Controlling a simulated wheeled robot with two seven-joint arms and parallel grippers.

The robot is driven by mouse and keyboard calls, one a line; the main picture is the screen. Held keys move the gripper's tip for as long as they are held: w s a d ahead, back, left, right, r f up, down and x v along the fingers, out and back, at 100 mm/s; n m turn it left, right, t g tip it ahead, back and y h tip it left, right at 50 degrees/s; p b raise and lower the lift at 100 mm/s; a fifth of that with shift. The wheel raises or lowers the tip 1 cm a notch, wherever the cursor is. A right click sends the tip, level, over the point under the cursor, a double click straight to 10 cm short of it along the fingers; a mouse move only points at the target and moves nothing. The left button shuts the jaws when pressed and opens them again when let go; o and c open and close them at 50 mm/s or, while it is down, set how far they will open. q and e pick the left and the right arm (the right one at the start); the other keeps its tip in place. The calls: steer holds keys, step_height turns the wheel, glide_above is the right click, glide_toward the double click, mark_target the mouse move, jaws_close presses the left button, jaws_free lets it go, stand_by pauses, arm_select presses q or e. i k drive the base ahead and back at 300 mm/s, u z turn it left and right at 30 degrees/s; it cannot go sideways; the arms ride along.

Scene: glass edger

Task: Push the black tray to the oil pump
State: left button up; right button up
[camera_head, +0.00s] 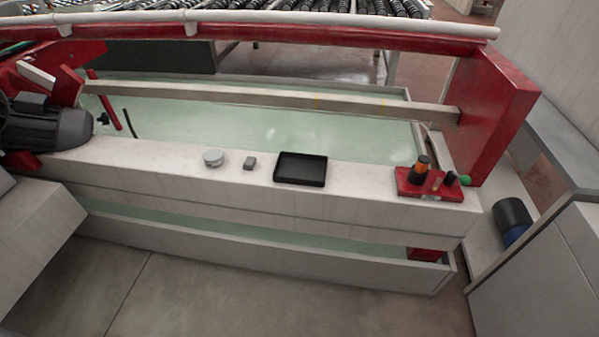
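The black tray (301,169) is a shallow, empty rectangular tray. It lies flat on the pale ledge (350,189) of the machine, right of centre. To its right, at the ledge's right end, stands a red unit (430,186) with an orange-and-black cylinder and smaller black knobs, which looks like the oil pump, though no label is readable. A clear stretch of ledge separates the tray from this unit. A dark motor (48,124) sits at the ledge's far left. Neither of my grippers is in view.
Behind is a greenish water trough (270,125) crossed by a beam (300,103). A red post (495,105) rises at right.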

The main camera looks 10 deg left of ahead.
mark_target(291, 167)
steer(key=u, duration=1.8)
steer(key=i, duration=1.15)
steer(key=z, duration=2.9)
